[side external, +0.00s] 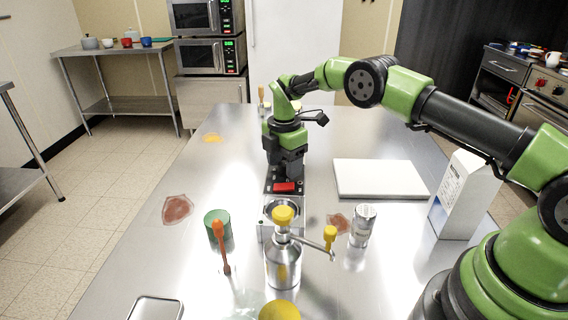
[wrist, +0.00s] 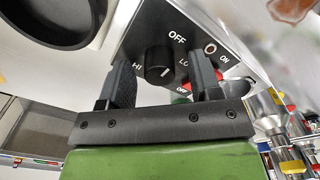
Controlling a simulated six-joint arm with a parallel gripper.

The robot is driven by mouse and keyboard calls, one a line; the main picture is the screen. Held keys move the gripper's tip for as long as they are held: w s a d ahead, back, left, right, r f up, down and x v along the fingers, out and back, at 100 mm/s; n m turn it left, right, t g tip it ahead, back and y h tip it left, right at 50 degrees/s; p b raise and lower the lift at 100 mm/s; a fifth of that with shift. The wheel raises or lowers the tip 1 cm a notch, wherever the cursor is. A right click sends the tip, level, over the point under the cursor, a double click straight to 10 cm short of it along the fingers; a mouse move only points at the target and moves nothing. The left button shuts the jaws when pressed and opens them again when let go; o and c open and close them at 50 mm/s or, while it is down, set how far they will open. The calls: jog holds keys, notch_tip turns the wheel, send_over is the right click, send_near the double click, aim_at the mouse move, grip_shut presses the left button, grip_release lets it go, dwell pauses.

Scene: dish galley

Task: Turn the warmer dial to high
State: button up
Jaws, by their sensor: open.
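The warmer dial (wrist: 158,72) is a black knob on a dark panel marked OFF, HI and LO. My gripper (wrist: 160,82) is open, with one finger on each side of the dial in the wrist view. I cannot tell whether either finger touches it. In the side external view my gripper (side external: 286,168) points down at the far end of the warmer (side external: 268,232), and the dial is hidden there.
A red switch (side external: 284,187) sits on the warmer. The counter's left side is mostly clear.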

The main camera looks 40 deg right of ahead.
jog(key=shift+f, duration=0.25)
jog(key=c, duration=0.9)
jog(key=shift+c, duration=0.2)
